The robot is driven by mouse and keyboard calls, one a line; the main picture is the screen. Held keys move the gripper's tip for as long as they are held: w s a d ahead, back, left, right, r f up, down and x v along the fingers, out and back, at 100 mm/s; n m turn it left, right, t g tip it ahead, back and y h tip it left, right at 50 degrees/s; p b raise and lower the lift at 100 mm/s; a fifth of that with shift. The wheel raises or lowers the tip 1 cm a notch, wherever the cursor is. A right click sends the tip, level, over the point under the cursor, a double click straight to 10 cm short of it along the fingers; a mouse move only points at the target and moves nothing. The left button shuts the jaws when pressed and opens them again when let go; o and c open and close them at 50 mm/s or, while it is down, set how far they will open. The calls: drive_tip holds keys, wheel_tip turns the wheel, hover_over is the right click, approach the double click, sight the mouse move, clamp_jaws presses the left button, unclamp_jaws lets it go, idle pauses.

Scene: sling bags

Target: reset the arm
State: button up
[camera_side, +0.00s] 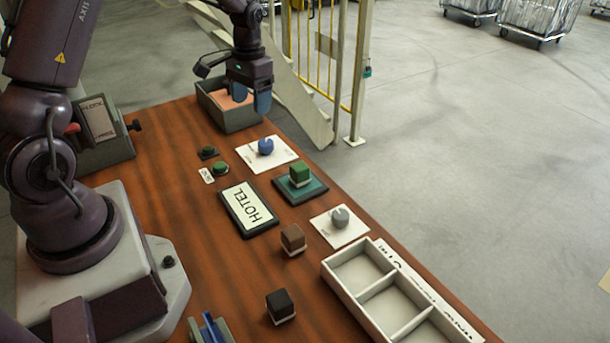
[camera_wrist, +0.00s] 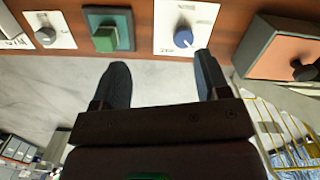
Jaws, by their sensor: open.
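My gripper (camera_side: 252,98) is at the far end of the table, its blue fingertips overlapping the grey box (camera_side: 237,121) in the side view. In the wrist view my gripper (camera_wrist: 161,62) has its two fingers wide apart with nothing between them. Past the fingertips there, a blue round knob (camera_wrist: 183,39) stands on a white card and a green block (camera_wrist: 105,39) sits on a teal plate. The box (camera_wrist: 256,46) lies to the right of the fingers, with an orange inside and a dark round thing in it.
A brown block (camera_side: 293,238), a black block (camera_side: 280,304) and a grey knob (camera_side: 341,216) on a card stand nearer. A HOTEL sign (camera_side: 248,209) lies mid-table. A white compartment tray (camera_side: 345,290) is at the right edge. A railing (camera_side: 358,70) stands behind the table.

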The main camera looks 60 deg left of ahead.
drive_tip(key=s+d+r+m+t, duration=0.2)
drive_tip(key=s+d+r+t, duration=0.4)
drive_tip(key=s+d+r, duration=1.1)
drive_tip(key=shift+d+r+m, duration=0.4)
drive_tip(key=shift+d+r, duration=0.05)
drive_tip(key=shift+d, duration=0.5)
drive_tip(key=shift+s, duration=0.1)
